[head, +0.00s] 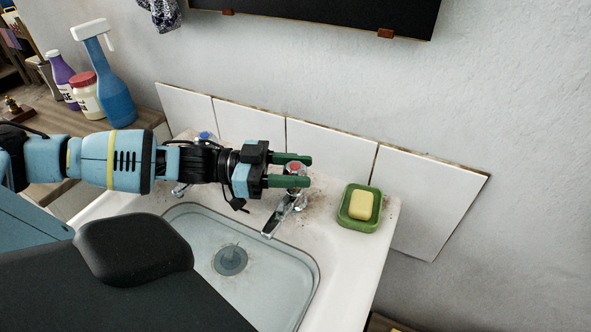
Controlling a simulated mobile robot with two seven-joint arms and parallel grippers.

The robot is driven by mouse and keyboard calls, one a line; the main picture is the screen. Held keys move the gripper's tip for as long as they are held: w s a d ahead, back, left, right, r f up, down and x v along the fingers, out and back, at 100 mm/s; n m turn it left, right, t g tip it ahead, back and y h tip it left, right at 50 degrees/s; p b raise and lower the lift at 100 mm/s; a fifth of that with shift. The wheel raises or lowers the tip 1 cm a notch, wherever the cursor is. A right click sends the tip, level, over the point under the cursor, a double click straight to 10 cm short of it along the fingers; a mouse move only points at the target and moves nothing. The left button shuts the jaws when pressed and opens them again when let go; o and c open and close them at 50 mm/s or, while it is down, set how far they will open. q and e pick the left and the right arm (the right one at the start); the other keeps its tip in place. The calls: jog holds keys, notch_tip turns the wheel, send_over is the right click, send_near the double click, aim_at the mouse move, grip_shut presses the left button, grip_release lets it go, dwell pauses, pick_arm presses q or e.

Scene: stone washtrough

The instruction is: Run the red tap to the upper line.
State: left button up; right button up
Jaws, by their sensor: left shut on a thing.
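The red tap (294,168) stands at the back right of the white trough (348,262), its chrome spout angled toward the basin (277,273). My left gripper (299,170) reaches in from the left, its green fingers shut on the red-topped handle, one on each side. The fingers hide part of the handle. I cannot make out a stream under the spout or an upper line on the basin wall. A round grey drain or plug (230,260) shows on the basin floor; I cannot tell the water level. My right gripper is not in view.
A blue-marked tap (205,136) is partly behind my left arm. A green dish (346,219) with yellow soap (361,205) sits right of the red tap. A blue spray bottle (115,98) and other bottles stand at the left. White tiles (427,198) close off the back.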

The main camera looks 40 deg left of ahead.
pick_arm(q)
jog(key=shift+r, duration=0.1)
jog(key=o, duration=1)
jog(key=shift+a, duration=0.1)
jog(key=shift+p+v, duration=0.65)
jog(key=shift+v, duration=3.2)
